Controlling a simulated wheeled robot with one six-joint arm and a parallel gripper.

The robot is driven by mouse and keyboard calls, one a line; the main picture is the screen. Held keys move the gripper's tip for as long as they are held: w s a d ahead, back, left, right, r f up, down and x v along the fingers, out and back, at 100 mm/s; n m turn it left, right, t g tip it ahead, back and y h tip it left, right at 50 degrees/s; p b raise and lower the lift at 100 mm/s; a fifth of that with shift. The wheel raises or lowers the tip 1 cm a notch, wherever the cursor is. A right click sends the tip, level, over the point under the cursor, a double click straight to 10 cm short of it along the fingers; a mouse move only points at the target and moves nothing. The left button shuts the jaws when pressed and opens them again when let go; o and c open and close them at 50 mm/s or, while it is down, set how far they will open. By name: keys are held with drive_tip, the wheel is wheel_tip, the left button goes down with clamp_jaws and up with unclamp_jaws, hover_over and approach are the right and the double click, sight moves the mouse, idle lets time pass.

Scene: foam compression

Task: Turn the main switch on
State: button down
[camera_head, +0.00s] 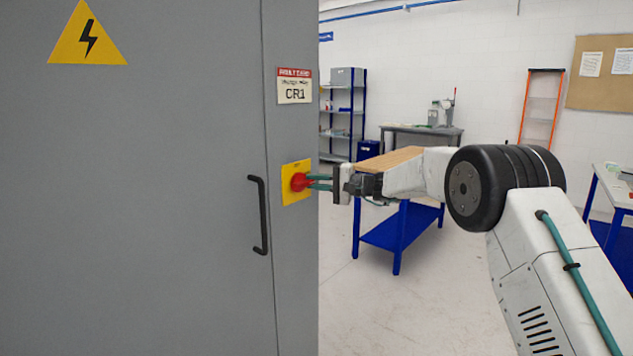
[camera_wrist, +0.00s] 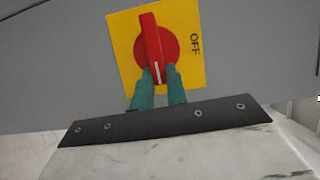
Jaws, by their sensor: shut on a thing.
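The main switch is a red rotary knob (camera_head: 299,181) on a yellow plate (camera_head: 293,195), set on the front of the grey cabinet (camera_head: 160,200). In the wrist view the red knob (camera_wrist: 153,45) has a white line on its lower end, and the yellow plate (camera_wrist: 125,50) carries the word OFF on its right side. My gripper (camera_head: 312,182) reaches the knob from the right. In the wrist view its two green fingers (camera_wrist: 158,78) are shut on the lower end of the knob's handle, one on each side.
A black door handle (camera_head: 257,215) is left of the switch, and a CR1 label (camera_head: 294,86) is above it. A blue workbench (camera_head: 395,235) with a wooden top stands behind my arm. Open floor lies right of the cabinet.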

drive_tip(key=shift+f, duration=0.15)
idle(0.4)
drive_tip(key=c, duration=1.4)
unclamp_jaws()
drive_tip(key=shift+a, duration=0.1)
drive_tip(key=v, duration=0.8)
